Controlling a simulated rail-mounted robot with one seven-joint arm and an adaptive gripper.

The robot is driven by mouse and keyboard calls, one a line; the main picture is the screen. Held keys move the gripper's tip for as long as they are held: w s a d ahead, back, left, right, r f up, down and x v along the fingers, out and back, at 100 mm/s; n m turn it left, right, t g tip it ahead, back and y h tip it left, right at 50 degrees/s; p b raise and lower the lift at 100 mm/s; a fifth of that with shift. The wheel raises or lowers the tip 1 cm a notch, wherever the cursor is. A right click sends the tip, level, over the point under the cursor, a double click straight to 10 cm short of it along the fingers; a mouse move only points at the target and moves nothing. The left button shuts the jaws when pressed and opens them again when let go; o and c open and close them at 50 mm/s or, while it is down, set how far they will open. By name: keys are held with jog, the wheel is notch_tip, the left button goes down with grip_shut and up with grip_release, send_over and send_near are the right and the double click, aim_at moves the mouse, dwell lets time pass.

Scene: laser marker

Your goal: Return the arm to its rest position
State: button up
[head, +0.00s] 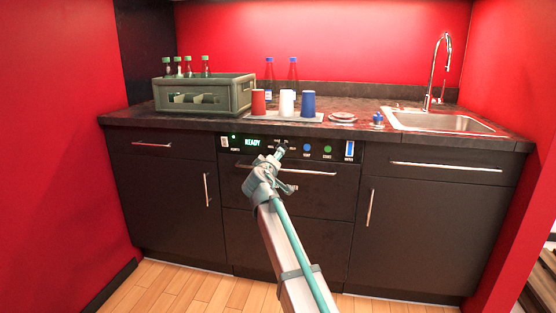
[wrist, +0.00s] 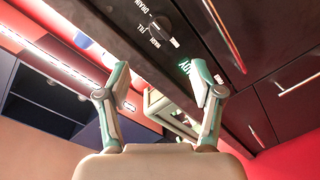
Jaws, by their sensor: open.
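My arm reaches up from the bottom of the head view toward the appliance front. My gripper (head: 279,151) is in front of the dark control panel (head: 235,143). In the wrist view my gripper (wrist: 161,78) has its two fingers spread apart, with nothing held between them. The panel's round dial (wrist: 160,28), with the words DRAIN, FILL and WASH beside it, shows beyond the fingers. The gripper covers part of the panel in the head view. I cannot tell how far the fingertips are from the panel.
The dark countertop (head: 350,131) overhangs the panel. On it stand a green crate (head: 205,92), red, white and blue cups (head: 287,103) on a tray, and a sink (head: 440,121). Bar handles (head: 300,171) stick out from the fronts. The wooden floor (head: 190,290) in front looks clear.

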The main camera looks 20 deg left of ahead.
jog(key=shift+d+f, duration=0.1)
jog(key=s+d+f+m+g+h, duration=0.25)
jog(key=s+d+f+g, duration=0.3)
jog(key=d+f, duration=0.6)
jog(key=s+d+f+m+g+h, duration=0.3)
jog(key=s+d+f, duration=0.5)
jog(key=f, duration=0.7)
jog(key=s+d+f+m+g+h, duration=0.1)
jog(key=s+d+f+g+h, duration=0.35)
jog(key=d+f, duration=0.75)
jog(key=s+d+f+m+g+y, duration=0.2)
jog(key=s+d+f+g, duration=0.45)
jog(key=s, duration=0.65)
jog(key=s+d+f+m+g+y, duration=0.2)
jog(key=s+d+f+g, duration=0.2)
jog(key=s+d, duration=0.75)
jog(key=s+d+f+m+g+y, duration=0.2)
jog(key=s+d+f+g, duration=0.4)
jog(key=s, duration=0.9)
jog(key=s+r+t+p, duration=0.2)
jog(key=r+p, duration=0.6)
jog(key=p, duration=0.9)
jog(key=s+r+t+p, duration=0.2)
jog(key=r+t+p, duration=0.2)
jog(key=p, duration=1.3)
notch_tip(320, 180, up, 4)
jog(key=shift+s+d+f, duration=0.1)
jog(key=shift+s+d, duration=0.15)
jog(key=shift+s, duration=0.1)
